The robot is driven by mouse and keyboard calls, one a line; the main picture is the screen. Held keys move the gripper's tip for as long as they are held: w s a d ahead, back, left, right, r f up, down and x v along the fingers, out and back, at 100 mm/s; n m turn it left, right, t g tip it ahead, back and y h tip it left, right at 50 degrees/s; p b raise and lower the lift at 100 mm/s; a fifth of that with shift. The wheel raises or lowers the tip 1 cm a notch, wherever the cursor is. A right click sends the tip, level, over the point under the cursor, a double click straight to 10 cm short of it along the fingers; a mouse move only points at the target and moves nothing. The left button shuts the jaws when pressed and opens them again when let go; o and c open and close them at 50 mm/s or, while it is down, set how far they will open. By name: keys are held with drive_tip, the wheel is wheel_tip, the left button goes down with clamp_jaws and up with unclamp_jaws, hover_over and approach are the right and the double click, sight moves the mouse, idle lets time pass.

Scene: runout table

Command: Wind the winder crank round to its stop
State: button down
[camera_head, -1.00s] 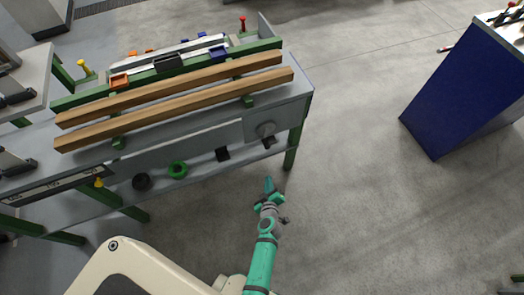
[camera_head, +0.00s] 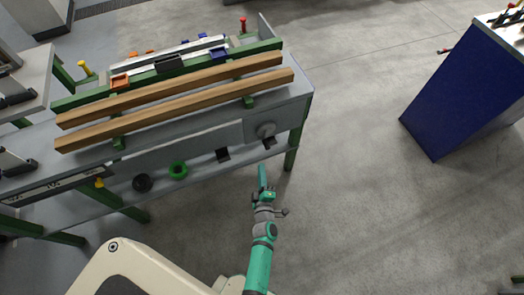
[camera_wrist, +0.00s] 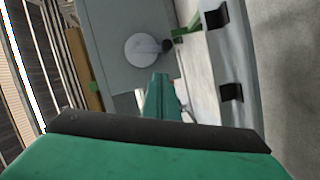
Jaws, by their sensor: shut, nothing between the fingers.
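The winder is a grey round hub (camera_head: 265,130) on the front panel at the right end of the runout table. In the wrist view the round disc (camera_wrist: 148,50) has a dark knob (camera_wrist: 167,46) at its right edge, which looks like the crank handle. My gripper (camera_head: 262,168) is shut and empty, in front of the table and below the winder, apart from it. In the wrist view its green fingertips (camera_wrist: 160,78) are together, just below the disc in the picture.
Black brackets (camera_head: 222,155) and (camera_head: 269,143), a green ring (camera_head: 178,170) and a black ring (camera_head: 143,182) sit along the table's lower front. Two wooden bars (camera_head: 180,108) lie on top. A blue cabinet (camera_head: 460,90) stands at the right. The floor between is clear.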

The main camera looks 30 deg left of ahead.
drive_tip(key=w+a+f+n, duration=0.1)
drive_tip(key=w+a+f, duration=0.1)
drive_tip(key=w+a, duration=0.3)
drive_tip(key=shift+w+f+g+y, duration=0.2)
drive_tip(key=shift+w+g+y, duration=0.2)
drive_tip(key=shift+w, duration=1.95)
drive_tip(key=shift+w+d+f, duration=0.4)
drive_tip(key=shift+w+d, duration=0.1)
drive_tip(key=shift+w, duration=0.1)
